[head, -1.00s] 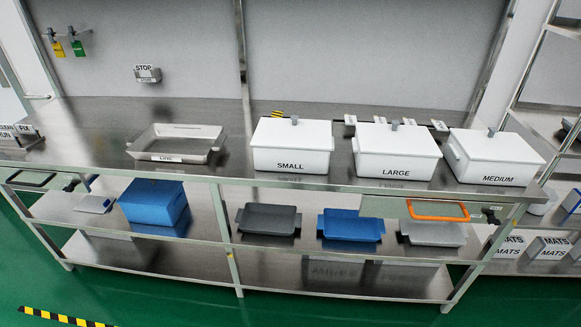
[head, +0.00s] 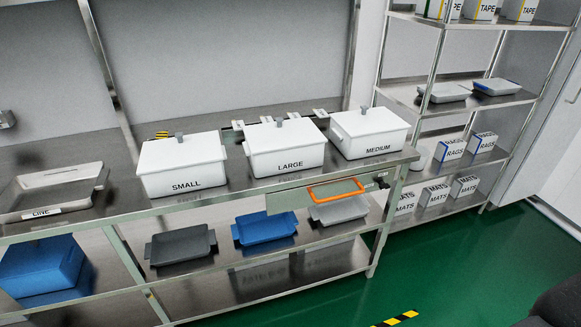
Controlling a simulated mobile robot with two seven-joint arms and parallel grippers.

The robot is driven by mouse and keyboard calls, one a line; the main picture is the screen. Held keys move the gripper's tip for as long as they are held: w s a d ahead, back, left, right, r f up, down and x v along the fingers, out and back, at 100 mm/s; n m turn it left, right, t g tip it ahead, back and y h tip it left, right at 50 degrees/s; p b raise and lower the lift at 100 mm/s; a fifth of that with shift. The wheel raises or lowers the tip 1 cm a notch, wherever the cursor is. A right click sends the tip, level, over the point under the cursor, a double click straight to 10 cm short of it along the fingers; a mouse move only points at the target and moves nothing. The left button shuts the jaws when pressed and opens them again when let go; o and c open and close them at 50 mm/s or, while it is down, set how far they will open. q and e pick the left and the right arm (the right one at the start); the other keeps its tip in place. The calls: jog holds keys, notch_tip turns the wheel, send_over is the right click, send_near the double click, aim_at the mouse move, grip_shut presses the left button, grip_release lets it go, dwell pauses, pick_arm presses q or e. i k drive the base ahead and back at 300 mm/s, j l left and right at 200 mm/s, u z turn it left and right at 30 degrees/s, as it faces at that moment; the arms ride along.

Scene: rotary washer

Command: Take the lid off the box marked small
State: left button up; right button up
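The white box marked SMALL (head: 186,180) stands on the steel bench top, left of two similar white boxes. Its white lid (head: 180,150) is on it, with a grey knob (head: 179,136) on top. Neither of my grippers shows in the head view. A dark shape at the bottom right corner cannot be made out for certain.
The boxes marked LARGE (head: 290,162) and MEDIUM (head: 375,143) stand right of it, lidded. A tray marked LINE (head: 40,211) is at left. Green floor (head: 470,265) is open in front at right.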

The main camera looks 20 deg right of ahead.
aim_at(180, 151)
jog(key=i+l, duration=0.95)
jog(key=i, duration=0.15)
